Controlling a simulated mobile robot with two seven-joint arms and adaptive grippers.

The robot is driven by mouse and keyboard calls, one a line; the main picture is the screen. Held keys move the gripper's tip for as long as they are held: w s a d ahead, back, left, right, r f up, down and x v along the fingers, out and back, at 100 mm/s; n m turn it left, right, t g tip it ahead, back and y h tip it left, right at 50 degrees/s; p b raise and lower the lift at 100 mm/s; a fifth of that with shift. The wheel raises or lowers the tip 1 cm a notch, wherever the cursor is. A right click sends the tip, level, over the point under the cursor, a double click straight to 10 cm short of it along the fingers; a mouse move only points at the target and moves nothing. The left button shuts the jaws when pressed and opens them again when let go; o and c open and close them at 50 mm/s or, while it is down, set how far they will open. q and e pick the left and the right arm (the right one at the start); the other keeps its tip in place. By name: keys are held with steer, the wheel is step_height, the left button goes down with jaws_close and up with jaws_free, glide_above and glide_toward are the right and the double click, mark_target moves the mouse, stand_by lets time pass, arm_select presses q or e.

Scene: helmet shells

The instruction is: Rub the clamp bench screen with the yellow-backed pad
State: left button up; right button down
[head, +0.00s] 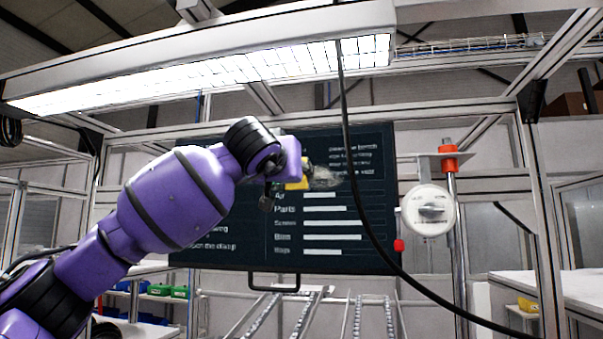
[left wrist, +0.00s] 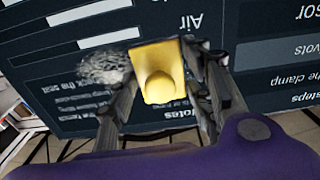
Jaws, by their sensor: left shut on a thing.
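The clamp bench screen (head: 335,245) is a large dark upright panel with white text and bars, and it fills the background of the left wrist view (left wrist: 265,55). A pale, cloudy smudge (head: 325,178) is on its upper right part; in the left wrist view the smudge (left wrist: 103,66) lies just left of the pad. My left gripper (head: 290,173) is shut on the yellow-backed pad (left wrist: 158,72), whose yellow back and rounded knob face the wrist camera. The pad (head: 298,185) is at or very close to the screen; I cannot tell whether it touches. My right gripper is not in view.
A black cable (head: 349,130) hangs in front of the screen and curves to the lower right. A white round dial (head: 429,210) and a post with a red clamp (head: 449,158) stand right of the screen. A lit lamp (head: 220,80) hangs above.

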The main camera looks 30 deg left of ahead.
arm_select(q)
steer(key=a, duration=0.3)
steer(key=shift+s+a+f, duration=0.1)
steer(key=shift+s+a, duration=0.15)
steer(key=shift+s, duration=0.15)
steer(key=shift+d, duration=0.1)
steer(key=shift+v, duration=2.95)
steer(key=shift+s, duration=0.1)
steer(key=v, duration=0.2)
steer(key=shift+s+d, duration=0.1)
steer(key=shift+s, duration=0.3)
steer(key=shift+w, duration=0.15)
steer(key=x, duration=0.6)
steer(key=shift+w, duration=0.25)
